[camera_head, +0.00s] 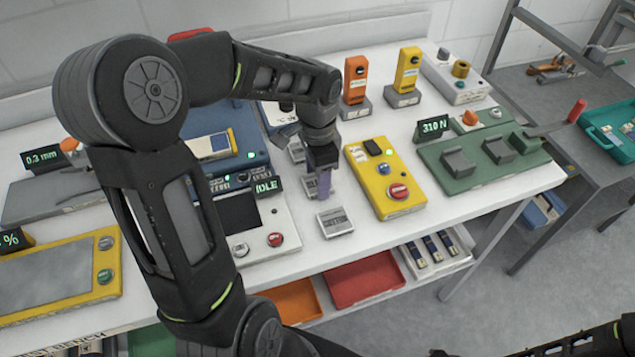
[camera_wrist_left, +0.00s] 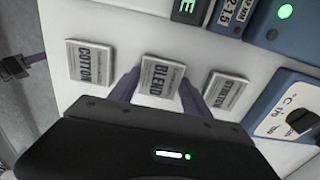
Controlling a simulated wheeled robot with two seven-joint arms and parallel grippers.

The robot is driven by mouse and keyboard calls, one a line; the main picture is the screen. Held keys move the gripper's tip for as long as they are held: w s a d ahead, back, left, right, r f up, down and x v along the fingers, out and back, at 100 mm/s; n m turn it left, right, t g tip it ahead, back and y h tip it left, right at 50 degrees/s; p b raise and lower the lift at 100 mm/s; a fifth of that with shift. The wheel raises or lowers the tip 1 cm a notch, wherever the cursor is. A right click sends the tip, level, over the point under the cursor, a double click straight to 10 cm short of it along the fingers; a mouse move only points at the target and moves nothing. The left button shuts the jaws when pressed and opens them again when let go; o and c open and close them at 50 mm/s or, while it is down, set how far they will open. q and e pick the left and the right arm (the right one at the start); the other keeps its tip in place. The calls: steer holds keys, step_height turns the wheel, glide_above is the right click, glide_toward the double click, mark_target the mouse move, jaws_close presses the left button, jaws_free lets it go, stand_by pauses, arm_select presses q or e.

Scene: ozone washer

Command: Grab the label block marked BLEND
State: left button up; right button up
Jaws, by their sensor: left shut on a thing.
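The BLEND label block (camera_wrist_left: 163,75) is a small light-grey block with dark letters, in the middle of the left wrist view. My left gripper (camera_wrist_left: 158,90) has a purple finger on each side of it and is shut on it. In the head view my left gripper (camera_head: 321,192) points down at the middle of the block row and mostly hides this block. The COTTON block (camera_wrist_left: 89,62) lies to the left in the wrist view, and a third block (camera_wrist_left: 225,90) lies to the right, its word hard to read.
The nearest label block (camera_head: 335,223) lies just in front of my gripper. A yellow box with a red button (camera_head: 386,182) stands to the right, and a white console (camera_head: 262,232) to the left. A blue machine (camera_head: 240,140) is behind. The table's front edge is close.

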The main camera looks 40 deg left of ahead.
arm_select(q)
steer(key=c, duration=0.4)
steer(key=shift+r, duration=0.1)
step_height(320, 180, up, 10)
steer(key=shift+b, duration=0.45)
stand_by(0.4)
